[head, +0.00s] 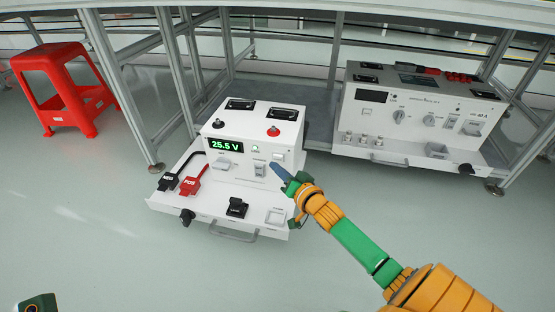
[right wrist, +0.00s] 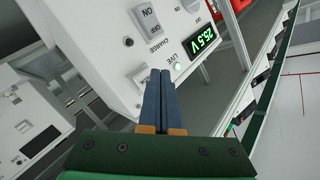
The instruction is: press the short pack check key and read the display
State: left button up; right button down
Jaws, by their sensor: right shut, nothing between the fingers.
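The white test unit (head: 238,170) stands on the floor, with its green display (head: 226,145) reading 25.5 V. The display also shows in the right wrist view (right wrist: 203,40). A small pale key (head: 278,156) sits right of the LIVE lamp; it also shows beside my fingertips (right wrist: 140,77), partly hidden, its label unreadable. Another pale key (head: 221,162) lies below the display. I cannot tell by label which is the check key. My right gripper (head: 273,166) is shut and empty, its blue fingertips (right wrist: 160,72) close to the panel; contact is unclear. My left gripper's fingers are not seen.
A CHARGE rocker switch (right wrist: 146,18) sits near my fingertips. Black and red plugs (head: 192,183) lie on the unit's front shelf. A larger white unit (head: 405,118) stands to the right, a red stool (head: 65,88) at left. Floor in front is clear.

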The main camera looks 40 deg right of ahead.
dwell(0.3)
jog(key=shift+w+d, duration=0.3)
jog(key=shift+w+d, duration=0.3)
jog(key=shift+d, duration=0.1)
dwell(0.7)
jog(key=shift+s+a+p, duration=0.6)
jog(key=shift+a+p, duration=0.1)
jog(key=shift+p, duration=0.05)
